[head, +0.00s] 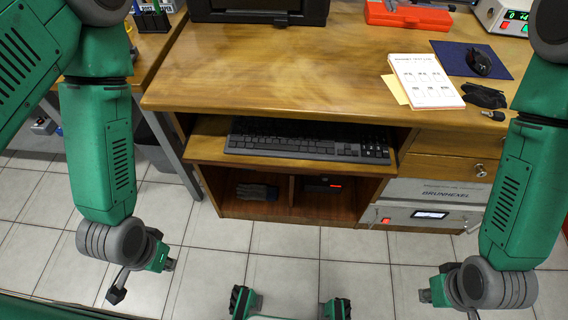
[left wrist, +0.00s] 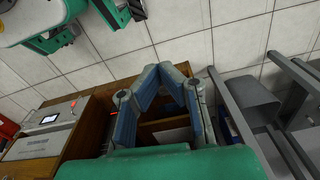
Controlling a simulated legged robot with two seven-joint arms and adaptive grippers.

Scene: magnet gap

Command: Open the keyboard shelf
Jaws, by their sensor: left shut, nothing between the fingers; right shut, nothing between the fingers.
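The keyboard shelf (head: 207,149) is a wooden board under the desktop, sticking out past the desk's front edge. A black keyboard (head: 306,147) lies on it, mostly in view. My left gripper (head: 170,264) hangs low over the floor at the left, in front of the desk and apart from the shelf. Its fingers (left wrist: 166,72) are shut and empty in the left wrist view. My right gripper (head: 424,296) is low at the right, shut and empty, also apart from the shelf.
The desktop (head: 260,60) holds papers (head: 427,80), a mouse (head: 478,62) and a red case (head: 408,16). Below the shelf is an open compartment with dark gloves (head: 257,191). Drawers (head: 450,169) stand at its right. A grey bin (left wrist: 247,103) is beside the desk.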

